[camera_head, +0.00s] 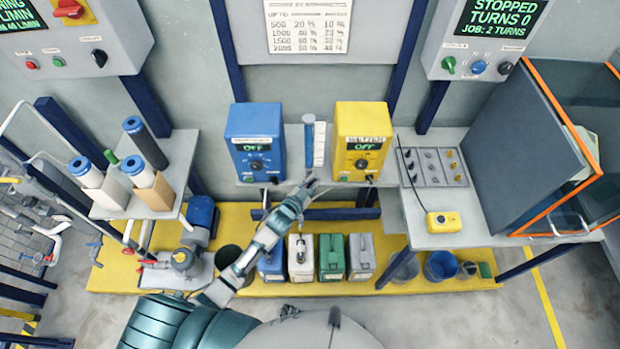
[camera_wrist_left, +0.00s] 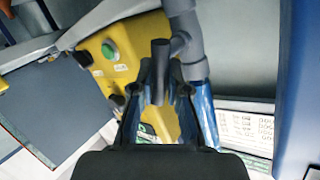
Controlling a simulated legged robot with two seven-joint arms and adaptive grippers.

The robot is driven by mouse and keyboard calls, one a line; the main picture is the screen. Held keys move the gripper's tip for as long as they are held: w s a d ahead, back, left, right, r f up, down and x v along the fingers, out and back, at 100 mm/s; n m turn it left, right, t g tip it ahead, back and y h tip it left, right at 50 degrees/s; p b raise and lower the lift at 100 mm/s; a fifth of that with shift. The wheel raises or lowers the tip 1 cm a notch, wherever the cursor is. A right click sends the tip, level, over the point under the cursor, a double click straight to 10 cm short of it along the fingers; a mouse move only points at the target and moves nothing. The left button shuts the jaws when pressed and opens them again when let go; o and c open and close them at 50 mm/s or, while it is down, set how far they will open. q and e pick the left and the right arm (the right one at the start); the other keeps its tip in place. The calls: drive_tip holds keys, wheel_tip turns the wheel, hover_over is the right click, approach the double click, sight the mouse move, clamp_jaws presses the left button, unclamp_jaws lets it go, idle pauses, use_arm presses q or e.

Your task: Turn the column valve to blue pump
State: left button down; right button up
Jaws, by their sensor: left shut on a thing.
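The blue pump (camera_head: 254,143) and the yellow pump (camera_head: 362,141) stand on the wall shelf, both displays reading OFF. A blue-and-white column (camera_head: 314,145) stands upright between them. My left gripper (camera_head: 309,185) is just below the column. In the left wrist view, its fingers (camera_wrist_left: 160,92) are shut on the dark valve handle (camera_wrist_left: 160,58), beside a grey pipe fitting (camera_wrist_left: 186,40). The yellow pump's panel (camera_wrist_left: 112,60) lies left of the fingers. In the head view the gripper hides the valve, and I cannot tell which pump it points to. My right gripper is not in view.
White, green and blue jugs (camera_head: 331,257) stand on the yellow floor tray (camera_head: 290,290) under the shelf. A side table (camera_head: 450,200) with a yellow pendant (camera_head: 443,222) and an orange-framed cabinet (camera_head: 560,140) is at right. Blue-capped cylinders (camera_head: 145,145) stand on a shelf at left.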

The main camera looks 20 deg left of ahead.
use_arm(q)
drive_tip(key=m+p, duration=0.1)
drive_tip(key=p, duration=0.1)
drive_tip(key=d+m+g+y+p, duration=0.1)
drive_tip(key=p, duration=0.2)
drive_tip(key=shift+w+d+r+y, duration=0.1)
drive_tip(key=shift+w+r+y, duration=0.05)
drive_tip(key=shift+y, duration=0.15)
drive_tip(key=shift+d+f+m+g+y+p, duration=0.2)
drive_tip(key=shift+f+m+g+y+p, duration=0.4)
drive_tip(key=shift+m+y+p, duration=0.45)
drive_tip(key=shift+p, duration=0.3)
drive_tip(key=c, duration=1.2)
unclamp_jaws()
drive_tip(key=shift+d+f, duration=0.1)
drive_tip(key=shift+o, duration=0.3)
drive_tip(key=shift+w+f, duration=0.1)
drive_tip(key=shift+w, duration=0.05)
drive_tip(key=v, duration=1.2)
